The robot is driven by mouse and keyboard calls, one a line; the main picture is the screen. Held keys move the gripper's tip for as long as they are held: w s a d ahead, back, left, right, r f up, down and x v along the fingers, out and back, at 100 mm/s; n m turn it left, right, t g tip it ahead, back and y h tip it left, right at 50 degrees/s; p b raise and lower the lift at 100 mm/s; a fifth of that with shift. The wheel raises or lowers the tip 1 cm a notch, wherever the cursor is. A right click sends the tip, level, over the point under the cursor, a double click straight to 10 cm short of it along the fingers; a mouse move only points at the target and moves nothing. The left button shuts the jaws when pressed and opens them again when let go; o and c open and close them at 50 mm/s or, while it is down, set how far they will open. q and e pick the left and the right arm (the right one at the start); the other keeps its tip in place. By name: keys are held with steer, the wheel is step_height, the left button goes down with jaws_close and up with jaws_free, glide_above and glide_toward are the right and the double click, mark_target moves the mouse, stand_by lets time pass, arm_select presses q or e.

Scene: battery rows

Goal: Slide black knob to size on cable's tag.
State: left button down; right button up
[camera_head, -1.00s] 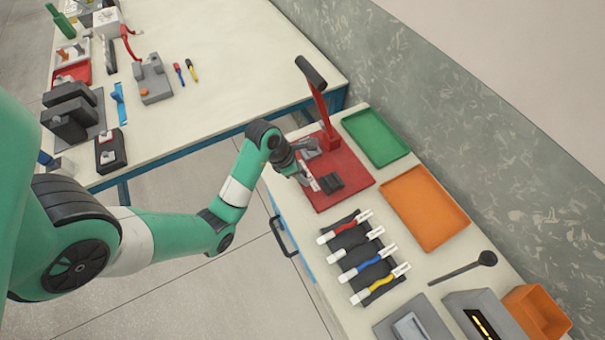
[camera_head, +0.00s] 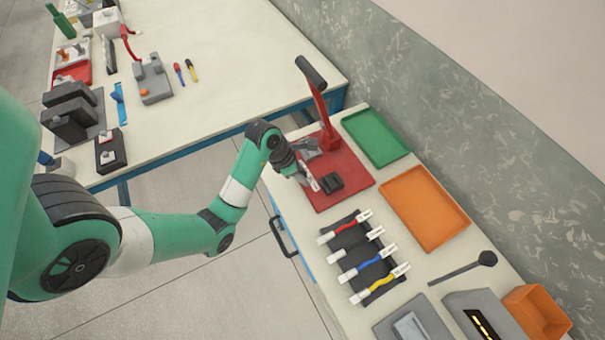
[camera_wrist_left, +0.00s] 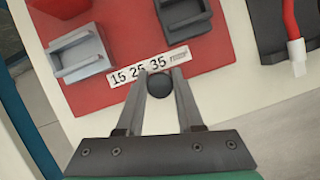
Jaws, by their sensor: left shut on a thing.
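The black knob (camera_wrist_left: 160,86) is a small dark ball between the fingers of my left gripper (camera_wrist_left: 163,73), which is shut on it. A white scale strip (camera_wrist_left: 148,66) printed 15, 25, 35 lies on the red base plate (camera_wrist_left: 117,28); the knob is just below the 35 in the left wrist view. In the head view my left gripper (camera_head: 306,180) is at the near edge of the red base (camera_head: 355,167), and the knob is hidden. Several cables with white tags lie beside it, including a red cable (camera_head: 344,227); tag text is too small to read. My right gripper is not in view.
A grey holder (camera_wrist_left: 78,54) and a dark block (camera_wrist_left: 185,15) stand on the red base. A red lever with a black handle (camera_head: 311,73) rises behind. Green (camera_head: 345,121) and orange (camera_head: 467,221) trays are to the right.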

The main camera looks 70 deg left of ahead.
arm_select(q)
steer(key=shift+a+r, duration=0.1)
steer(key=shift+a, duration=0.1)
steer(key=a+p, duration=0.2)
steer(key=a, duration=0.1)
steer(key=s+a+p, duration=0.1)
steer(key=a, duration=0.1)
steer(key=shift+a+p, duration=0.25)
steer(key=shift+p, duration=0.15)
steer(key=shift+a, duration=0.2)
steer(key=c, duration=0.5)
jaws_free()
steer(key=shift+a, duration=0.1)
steer(key=shift+c, duration=0.2)
